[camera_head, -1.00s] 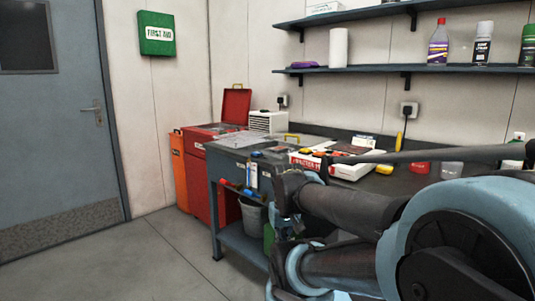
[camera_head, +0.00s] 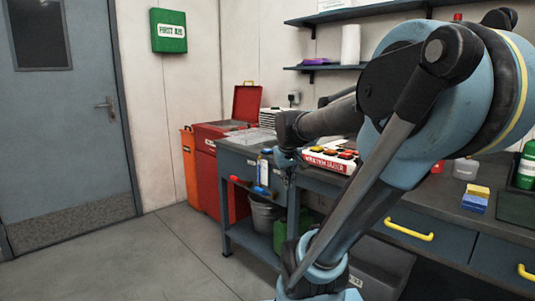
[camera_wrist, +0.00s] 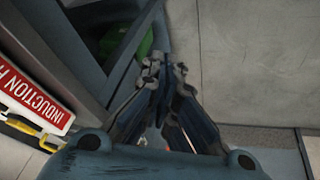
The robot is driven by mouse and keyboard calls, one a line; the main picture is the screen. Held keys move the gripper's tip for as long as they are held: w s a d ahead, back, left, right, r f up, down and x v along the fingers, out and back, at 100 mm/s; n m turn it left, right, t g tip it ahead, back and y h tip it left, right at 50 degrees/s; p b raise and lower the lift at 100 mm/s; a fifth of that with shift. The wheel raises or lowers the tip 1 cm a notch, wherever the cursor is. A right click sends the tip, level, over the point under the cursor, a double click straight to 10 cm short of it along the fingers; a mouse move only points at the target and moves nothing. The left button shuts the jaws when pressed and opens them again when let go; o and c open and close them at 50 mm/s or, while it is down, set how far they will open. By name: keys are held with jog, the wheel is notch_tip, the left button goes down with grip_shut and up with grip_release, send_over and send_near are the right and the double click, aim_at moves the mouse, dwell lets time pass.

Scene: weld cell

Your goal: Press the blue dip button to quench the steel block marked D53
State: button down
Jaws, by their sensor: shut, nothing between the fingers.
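My gripper (camera_wrist: 165,72) is shut and empty in the wrist view, its fingertips over the side of a bench and the grey floor. In the head view my arm crosses the right half, and its end hangs at the front edge of the workbench (camera_head: 238,150). A white and red box with several coloured buttons (camera_head: 330,158) stands on the bench behind the arm. I cannot make out a blue dip button on it. I cannot pick out a block marked D53; my arm hides part of the bench top.
A red open-lidded cabinet (camera_head: 208,180) and an orange bin (camera_head: 188,165) stand left of the bench. A grey bucket (camera_head: 264,215) is under it. A red induction sign (camera_wrist: 35,97) and yellow handle (camera_wrist: 30,132) show in the wrist view. The floor at left is clear.

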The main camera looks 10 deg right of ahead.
jog(key=w+r+n+t, duration=0.1)
jog(key=w+r, duration=0.4)
jog(key=w, duration=0.6)
jog(key=w+r+n+t, duration=0.1)
jog(key=w+r, duration=0.4)
jog(key=w, duration=0.5)
notch_tip(320, 180, up, 4)
jog(key=n+t+h, duration=0.1)
jog(key=n+t, duration=0.1)
jog(key=t, duration=0.1)
send_over(266, 150)
jog(key=shift+w+f, duration=0.1)
jog(key=shift+w, duration=0.2)
jog(key=shift+f, duration=0.1)
jog(key=shift+f, duration=4.3)
